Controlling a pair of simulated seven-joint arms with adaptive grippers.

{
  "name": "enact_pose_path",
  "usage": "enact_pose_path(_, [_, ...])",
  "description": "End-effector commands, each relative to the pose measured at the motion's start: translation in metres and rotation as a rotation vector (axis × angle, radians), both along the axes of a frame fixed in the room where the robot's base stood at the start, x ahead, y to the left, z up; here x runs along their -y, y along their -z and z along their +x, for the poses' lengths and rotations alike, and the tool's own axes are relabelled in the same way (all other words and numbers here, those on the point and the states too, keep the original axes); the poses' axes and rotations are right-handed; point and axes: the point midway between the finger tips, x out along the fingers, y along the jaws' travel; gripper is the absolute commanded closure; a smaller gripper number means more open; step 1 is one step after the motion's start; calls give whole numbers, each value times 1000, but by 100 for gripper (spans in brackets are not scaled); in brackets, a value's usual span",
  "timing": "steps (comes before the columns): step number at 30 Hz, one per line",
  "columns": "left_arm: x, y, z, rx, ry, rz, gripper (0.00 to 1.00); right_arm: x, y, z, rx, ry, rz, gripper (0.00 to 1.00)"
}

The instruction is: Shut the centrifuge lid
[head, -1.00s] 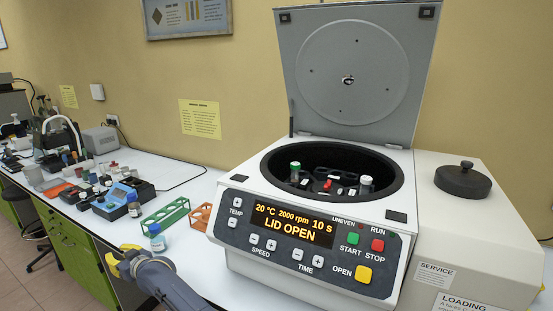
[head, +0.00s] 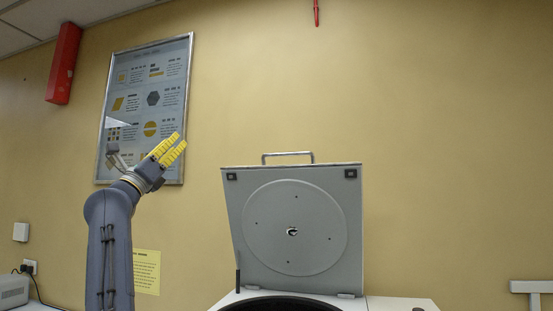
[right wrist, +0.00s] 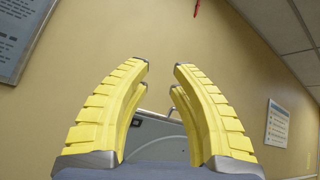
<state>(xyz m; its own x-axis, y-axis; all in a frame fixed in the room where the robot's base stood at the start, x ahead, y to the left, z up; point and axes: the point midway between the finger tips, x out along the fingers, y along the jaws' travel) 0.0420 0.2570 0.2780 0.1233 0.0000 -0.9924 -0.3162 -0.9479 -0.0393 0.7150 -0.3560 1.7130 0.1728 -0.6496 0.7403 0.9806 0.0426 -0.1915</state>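The centrifuge lid (head: 262,200) stands open and upright in the head view, its round inner disc facing me and a metal handle (head: 288,154) on its top edge. The centrifuge body (head: 230,298) shows only as a strip at the bottom, with the dark bowl rim (head: 285,304). My right gripper (head: 180,142) is raised left of the lid, apart from it, at about handle height or slightly above. In the right wrist view the yellow fingers (right wrist: 161,65) are apart and empty, with part of the lid (right wrist: 158,140) beyond them. My left gripper is not in view.
A framed poster (head: 125,90) hangs on the wall behind my right gripper. A red box (head: 64,62) is mounted at upper left. A yellow notice (head: 147,272) is low on the wall. The space above the lid is clear.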

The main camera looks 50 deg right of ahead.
Motion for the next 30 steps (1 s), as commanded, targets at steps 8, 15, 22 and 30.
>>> enact_pose_path(8, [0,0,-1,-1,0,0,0,132,-40,-133,754,-350,683,78])
enact_pose_path(15, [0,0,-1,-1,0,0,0,165,-36,-172,1237,-596,1112,78])
enact_pose_path(22, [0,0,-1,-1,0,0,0,166,-36,-180,1440,-705,1310,78])
enact_pose_path(30, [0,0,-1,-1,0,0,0,184,-32,-172,1470,-718,1339,78])
